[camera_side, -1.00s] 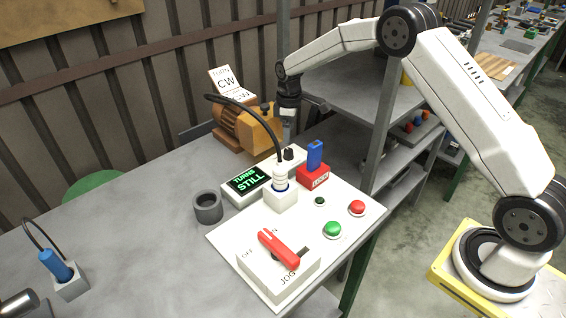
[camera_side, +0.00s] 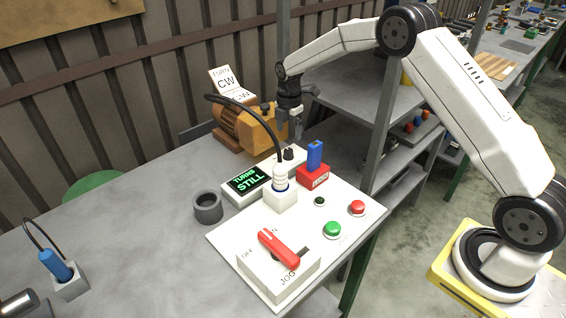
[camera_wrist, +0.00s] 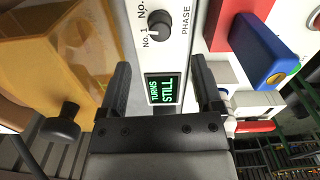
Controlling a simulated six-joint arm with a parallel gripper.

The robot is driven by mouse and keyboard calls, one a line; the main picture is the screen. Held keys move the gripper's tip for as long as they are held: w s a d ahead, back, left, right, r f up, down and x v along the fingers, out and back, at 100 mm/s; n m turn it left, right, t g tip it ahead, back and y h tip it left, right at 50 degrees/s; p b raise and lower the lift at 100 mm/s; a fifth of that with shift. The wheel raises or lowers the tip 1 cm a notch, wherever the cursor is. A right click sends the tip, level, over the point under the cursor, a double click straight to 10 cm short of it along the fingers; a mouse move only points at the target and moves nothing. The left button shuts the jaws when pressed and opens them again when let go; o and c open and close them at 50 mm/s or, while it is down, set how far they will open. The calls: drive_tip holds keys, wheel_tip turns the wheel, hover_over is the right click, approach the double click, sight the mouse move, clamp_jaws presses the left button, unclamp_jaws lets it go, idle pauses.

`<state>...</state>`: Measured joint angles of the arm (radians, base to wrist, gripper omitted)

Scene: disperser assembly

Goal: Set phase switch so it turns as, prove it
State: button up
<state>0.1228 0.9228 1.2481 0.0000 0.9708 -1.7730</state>
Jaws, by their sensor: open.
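The phase switch is a small black knob (camera_side: 288,154) on a pale box behind the display. In the wrist view the knob (camera_wrist: 160,24) sits between the "No. 1" label and a partly cut-off "No." label, with "PHASE" beside it; its light mark seems to point toward No. 1. My gripper (camera_side: 292,130) is open and empty above the switch box, close to the motor. In the wrist view its fingers (camera_wrist: 160,66) stand apart, with the knob beyond their tips. The display (camera_side: 249,180) reads "TURNS STILL". The orange motor (camera_side: 250,130) carries a card (camera_side: 226,83) reading "CW".
A blue-handled red block (camera_side: 313,174) stands right of the switch box. A plug with a black cable (camera_side: 281,180) stands in front. The panel holds a green button (camera_side: 333,229), a red button (camera_side: 357,208) and a red-handled JOG switch (camera_side: 279,249). A grey cup (camera_side: 208,207) stands left.

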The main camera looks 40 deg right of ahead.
sight(288, 150)
drive_tip(key=shift+n, duration=1)
drive_tip(key=shift+f, duration=0.15)
drive_tip(key=shift+f, duration=3.75)
clamp_jaws()
